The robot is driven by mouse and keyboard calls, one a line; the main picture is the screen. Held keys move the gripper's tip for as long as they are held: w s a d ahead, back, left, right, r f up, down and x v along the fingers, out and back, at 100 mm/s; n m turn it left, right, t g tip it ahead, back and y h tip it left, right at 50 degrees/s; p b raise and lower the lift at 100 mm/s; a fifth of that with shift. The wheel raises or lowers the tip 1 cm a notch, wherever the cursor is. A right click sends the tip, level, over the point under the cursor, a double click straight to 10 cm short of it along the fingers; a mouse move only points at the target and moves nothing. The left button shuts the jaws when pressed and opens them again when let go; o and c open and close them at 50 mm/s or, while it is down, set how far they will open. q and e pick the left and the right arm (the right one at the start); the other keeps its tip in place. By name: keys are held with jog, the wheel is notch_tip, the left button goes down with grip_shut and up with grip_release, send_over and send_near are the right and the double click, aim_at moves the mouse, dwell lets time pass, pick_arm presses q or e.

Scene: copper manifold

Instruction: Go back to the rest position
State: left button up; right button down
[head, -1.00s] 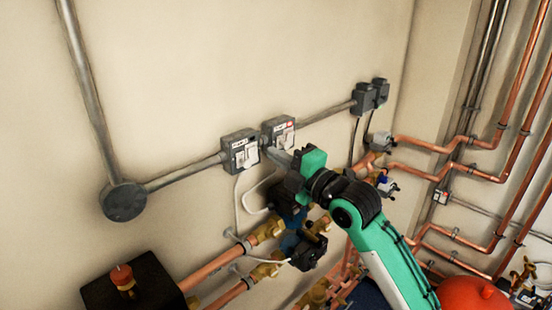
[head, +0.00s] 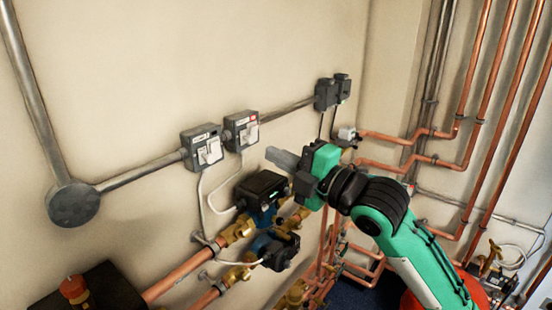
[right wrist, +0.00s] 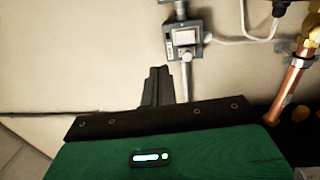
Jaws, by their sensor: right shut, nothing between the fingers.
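My right gripper (head: 278,157) is shut and empty, at the end of the green and black arm. It is held out to the right of and a little below two grey switch boxes, the left box (head: 201,147) and the right box (head: 241,131), apart from both. In the right wrist view its dark fingers (right wrist: 157,84) are together, with a grey switch box (right wrist: 183,38) and its conduit behind them. My left gripper is not in view.
Below the gripper are a black pump (head: 262,188), a second one (head: 276,248), and copper pipes (head: 178,276). A red-knobbed black box (head: 100,290) is at lower left. Copper pipes (head: 470,130) run along the right wall. The wall above is clear.

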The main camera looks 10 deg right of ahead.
jog(key=shift+d+f, duration=0.1)
jog(key=s+d+f+m+g+h, duration=0.1)
jog(key=s+d+f+m+h, duration=0.15)
jog(key=f+m, duration=0.45)
jog(key=s+d+f+m+g+h, duration=0.1)
jog(key=s+d+f+m+h, duration=0.15)
jog(key=f, duration=0.95)
jog(key=s+d+f+m+g+h, duration=0.1)
jog(key=s+f+m+h, duration=0.15)
jog(key=f+m, duration=0.45)
jog(key=s+d+f+m+g+h, duration=0.3)
jog(key=s+d+f+m+g, duration=0.15)
jog(key=s+f, duration=0.6)
jog(key=s+d+f+m+g+h, duration=0.3)
jog(key=s+d+f+m, duration=0.15)
jog(key=s+f, duration=0.65)
notch_tip(320, 180, down, 28)
jog(key=f, duration=0.1)
jog(key=s+d+f+g, duration=0.1)
jog(key=s+d+f, duration=0.1)
jog(key=s+f, duration=0.8)
jog(key=s+d+f+g, duration=0.1)
jog(key=s+f, duration=0.9)
jog(key=shift+s+d+f+n, duration=0.15)
jog(key=shift+d+n, duration=0.25)
jog(key=shift+n, duration=0.05)
